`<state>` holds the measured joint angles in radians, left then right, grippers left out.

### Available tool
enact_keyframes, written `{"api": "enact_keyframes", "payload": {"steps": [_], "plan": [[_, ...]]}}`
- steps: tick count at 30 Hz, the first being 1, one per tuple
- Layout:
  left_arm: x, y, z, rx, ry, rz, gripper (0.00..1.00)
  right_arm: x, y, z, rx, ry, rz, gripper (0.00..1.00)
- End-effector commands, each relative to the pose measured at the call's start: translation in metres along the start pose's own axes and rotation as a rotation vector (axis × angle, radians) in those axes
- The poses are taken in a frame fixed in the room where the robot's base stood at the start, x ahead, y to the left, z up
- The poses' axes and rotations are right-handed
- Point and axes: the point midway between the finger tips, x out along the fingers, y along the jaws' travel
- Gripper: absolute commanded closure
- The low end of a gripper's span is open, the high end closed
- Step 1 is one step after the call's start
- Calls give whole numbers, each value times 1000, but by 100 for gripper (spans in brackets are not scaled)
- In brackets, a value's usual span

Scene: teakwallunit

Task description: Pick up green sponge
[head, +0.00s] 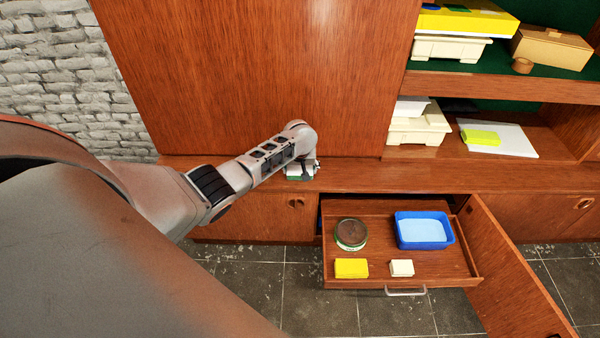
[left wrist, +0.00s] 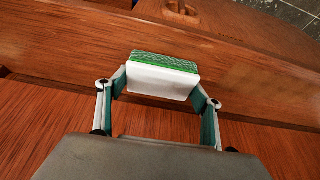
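The green sponge, with a green layer and a white layer, is at the tip of my left gripper. In the head view the sponge (head: 293,178) shows only partly, below the gripper and over the wooden ledge. In the left wrist view the sponge (left wrist: 163,76) sits between the two fingertips, which appear to press on its two short ends. My left gripper (head: 303,170) appears shut on it. It also shows in the left wrist view (left wrist: 162,82). I cannot tell whether the sponge still touches the ledge. My right gripper is not in view.
An open drawer (head: 390,273) holds a round tin (head: 350,234), a blue tub (head: 424,231), a yellow block (head: 351,268) and a cream block (head: 401,268). An open cabinet door (head: 505,270) stands at its right. The wooden ledge (head: 410,178) runs beside the gripper; shelves with boxes are at right.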

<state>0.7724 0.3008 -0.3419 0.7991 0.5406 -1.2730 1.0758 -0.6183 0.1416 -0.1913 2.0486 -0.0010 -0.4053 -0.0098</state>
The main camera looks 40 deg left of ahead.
Motion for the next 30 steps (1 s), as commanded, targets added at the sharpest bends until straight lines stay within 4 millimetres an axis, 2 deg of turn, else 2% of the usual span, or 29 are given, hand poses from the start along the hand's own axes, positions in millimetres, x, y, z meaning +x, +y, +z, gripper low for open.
{"api": "enact_keyframes", "payload": {"steps": [9,14,17,21,30], "plan": [[0,-1,1,1,-2,-2,49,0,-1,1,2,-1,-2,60],[-14,0,-7,0,2,1,49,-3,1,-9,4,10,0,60],[-33,1,-15,-2,5,4,49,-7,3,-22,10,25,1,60],[-68,2,-30,-2,7,6,49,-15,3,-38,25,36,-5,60],[-139,2,-58,-1,2,4,49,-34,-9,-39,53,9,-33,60]]}}
